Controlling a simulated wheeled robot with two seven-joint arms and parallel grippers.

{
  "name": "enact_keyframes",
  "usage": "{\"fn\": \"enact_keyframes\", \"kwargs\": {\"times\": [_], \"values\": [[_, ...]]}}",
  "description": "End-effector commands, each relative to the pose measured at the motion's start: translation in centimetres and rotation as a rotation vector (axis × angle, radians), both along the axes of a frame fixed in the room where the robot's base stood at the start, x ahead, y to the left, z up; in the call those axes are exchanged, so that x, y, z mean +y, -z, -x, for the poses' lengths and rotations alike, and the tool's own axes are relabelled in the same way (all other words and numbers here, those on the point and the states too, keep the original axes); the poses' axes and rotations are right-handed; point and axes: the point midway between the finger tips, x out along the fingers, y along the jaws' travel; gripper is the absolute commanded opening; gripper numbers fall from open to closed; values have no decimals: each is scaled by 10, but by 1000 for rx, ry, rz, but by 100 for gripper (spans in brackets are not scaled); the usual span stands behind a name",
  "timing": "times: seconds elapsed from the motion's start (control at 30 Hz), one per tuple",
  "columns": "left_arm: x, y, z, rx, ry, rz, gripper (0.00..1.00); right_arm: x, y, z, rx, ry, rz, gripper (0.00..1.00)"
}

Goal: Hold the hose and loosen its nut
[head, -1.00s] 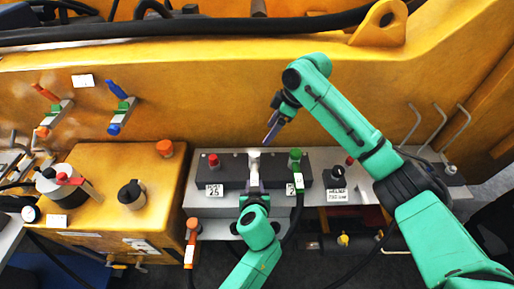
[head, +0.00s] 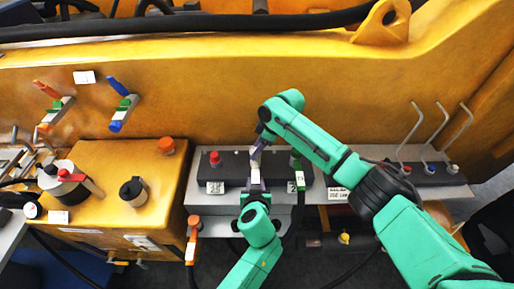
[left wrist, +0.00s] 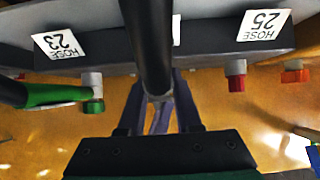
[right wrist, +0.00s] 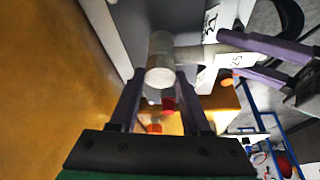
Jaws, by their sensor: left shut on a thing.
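A pale grey nut (right wrist: 160,62) sits on a fitting at the middle port of the dark block, and it also shows small in the head view (head: 255,155). My left gripper (head: 255,188) is shut on the hose just below the nut. In the left wrist view the black hose (left wrist: 148,45) runs between its purple fingers (left wrist: 160,110). My right gripper (head: 262,138) is at the nut from above. In the right wrist view its fingers (right wrist: 160,80) stand open either side of the nut, with narrow gaps; the left fingers (right wrist: 265,50) are close by.
The dark block (head: 235,168) also carries a red fitting (head: 214,158) on the left and a green one (head: 295,160) on the right. Labels read HOSE 23 (left wrist: 60,42) and HOSE 25 (left wrist: 263,25). An orange-yellow wall (head: 230,100) rises behind the ledge.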

Motion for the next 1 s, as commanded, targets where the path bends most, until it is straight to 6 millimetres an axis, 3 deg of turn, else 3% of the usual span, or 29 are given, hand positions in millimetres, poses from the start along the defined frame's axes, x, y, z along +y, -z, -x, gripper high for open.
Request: {"fn": "enact_keyframes", "kwargs": {"times": [0.03, 0.07, 0.23, 0.5, 0.8, 0.83, 0.9, 1.0], "values": [[0, 0, 0, -1, 0, 0, 0, 0, 0, 0, 0, 0, 0, 9], [0, 0, 0, -1, 0, 0, 0, 0, 0, 0, 0, 0, 0, 0], [0, -1, 0, -1, 0, 0, 0, 0, -1, -1, 1, -33, 0, 0], [0, 0, 0, -1, 0, 0, 0, 1, -1, -2, 1, -254, 1, 0], [0, 0, 0, -1, -1, -1, 0, 0, -1, -1, 1, -277, 1, 0], [0, 0, 0, -1, -1, -1, 0, 0, -1, -1, 1, -277, 1, 51], [0, 0, 0, 0, -1, -1, 0, 0, -1, -1, 1, -277, 1, 78], [0, 0, 0, 0, -1, -1, 0, 0, 0, -1, 1, -277, 1, 78]]}}
